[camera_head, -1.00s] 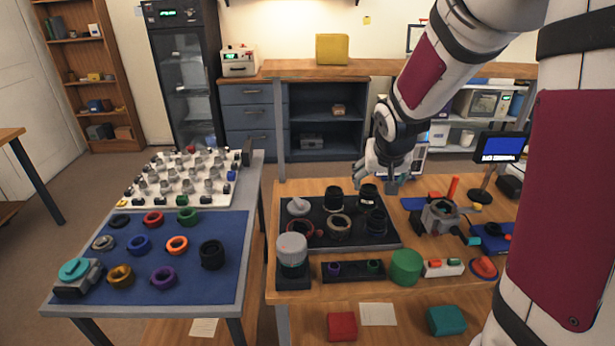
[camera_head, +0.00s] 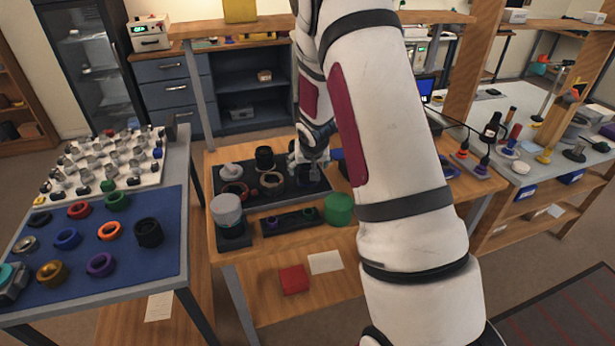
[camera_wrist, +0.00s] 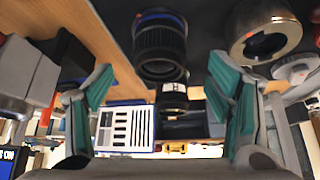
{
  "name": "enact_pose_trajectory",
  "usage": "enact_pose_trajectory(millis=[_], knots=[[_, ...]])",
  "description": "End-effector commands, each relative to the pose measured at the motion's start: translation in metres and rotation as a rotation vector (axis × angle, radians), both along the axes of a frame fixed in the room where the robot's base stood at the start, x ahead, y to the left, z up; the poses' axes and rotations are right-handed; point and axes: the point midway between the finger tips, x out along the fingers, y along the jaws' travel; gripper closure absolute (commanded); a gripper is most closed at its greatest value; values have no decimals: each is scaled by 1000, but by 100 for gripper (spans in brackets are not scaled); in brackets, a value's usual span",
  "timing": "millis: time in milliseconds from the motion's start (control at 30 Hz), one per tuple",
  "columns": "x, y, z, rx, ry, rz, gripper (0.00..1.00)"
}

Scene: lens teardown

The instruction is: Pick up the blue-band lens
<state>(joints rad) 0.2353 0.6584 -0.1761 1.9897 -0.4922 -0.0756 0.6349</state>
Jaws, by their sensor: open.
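In the wrist view, the blue-band lens (camera_wrist: 160,44) is a black ribbed cylinder with a blue ring, at the top centre. My gripper (camera_wrist: 162,88) is open and empty, its teal-padded fingers at the left and right of the picture. The lens shows in the gap between them; no contact is visible. In the head view, my gripper (camera_head: 312,158) is low over the right part of the black tray (camera_head: 250,208). A dark lens (camera_head: 307,180) sits right by it there; its band colour cannot be made out.
A lens with a silver-tan band (camera_wrist: 266,30) stands close at the right in the wrist view. A smaller black cylinder (camera_wrist: 173,98) shows beyond the blue-band lens. Near the tray are a grey-topped jar (camera_head: 227,212) and a green cylinder (camera_head: 338,209). A blue mat (camera_head: 165,200) holds several coloured rings.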

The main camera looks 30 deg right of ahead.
Motion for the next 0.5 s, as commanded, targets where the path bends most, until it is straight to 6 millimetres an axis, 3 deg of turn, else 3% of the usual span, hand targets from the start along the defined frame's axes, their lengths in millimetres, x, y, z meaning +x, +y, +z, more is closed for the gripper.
enact_pose_trajectory(millis=[167, 500], knots=[[4, -2, -8, 0, 1, 2, 26], [24, -13, -43, 0, 1, 2, 26]])
